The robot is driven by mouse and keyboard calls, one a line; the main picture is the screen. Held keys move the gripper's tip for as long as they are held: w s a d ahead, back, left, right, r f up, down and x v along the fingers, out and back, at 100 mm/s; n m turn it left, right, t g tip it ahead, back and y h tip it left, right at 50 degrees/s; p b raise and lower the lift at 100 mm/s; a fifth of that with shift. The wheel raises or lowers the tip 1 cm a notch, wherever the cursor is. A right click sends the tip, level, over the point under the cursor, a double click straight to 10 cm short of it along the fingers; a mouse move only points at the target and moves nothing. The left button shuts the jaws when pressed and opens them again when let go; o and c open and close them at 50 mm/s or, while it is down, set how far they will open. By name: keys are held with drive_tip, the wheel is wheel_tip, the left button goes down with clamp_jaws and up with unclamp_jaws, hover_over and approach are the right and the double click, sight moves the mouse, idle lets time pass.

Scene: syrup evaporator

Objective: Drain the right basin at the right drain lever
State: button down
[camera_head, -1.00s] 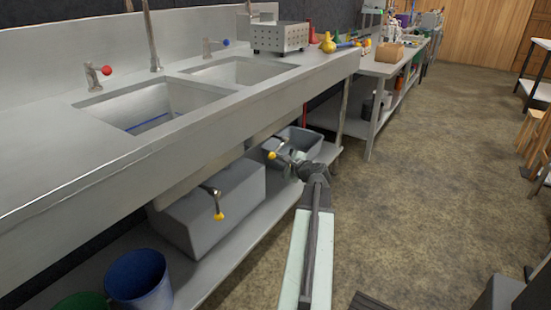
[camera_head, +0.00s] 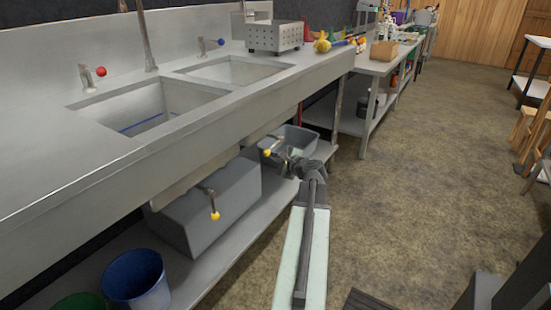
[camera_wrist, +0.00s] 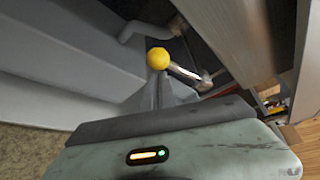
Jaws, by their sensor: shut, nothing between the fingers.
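The right basin (camera_head: 232,71) is a steel sink set in the counter; its floor is mostly hidden. Under it, the right drain lever (camera_head: 277,145) ends in a yellow knob (camera_head: 267,153). My gripper (camera_head: 288,160) is shut and empty, just right of this knob and low under the counter. In the wrist view the yellow knob (camera_wrist: 158,58) stands right at the tips of my closed fingers (camera_wrist: 160,82), with a light metal lever arm (camera_wrist: 185,73) beside it. I cannot tell whether fingers and knob touch.
The left drain lever (camera_head: 209,198) hangs under the left basin (camera_head: 145,108). Grey tubs (camera_head: 225,208) and a blue bucket (camera_head: 137,281) stand on the lower shelf (camera_head: 255,225). The counter front (camera_head: 200,130) overhangs them. Open floor (camera_head: 420,190) lies right.

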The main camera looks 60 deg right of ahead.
drive_tip(key=s+p, duration=0.1)
drive_tip(key=s, duration=0.8)
drive_tip(key=shift+s+a+r, duration=0.25)
drive_tip(key=shift+r, duration=0.1)
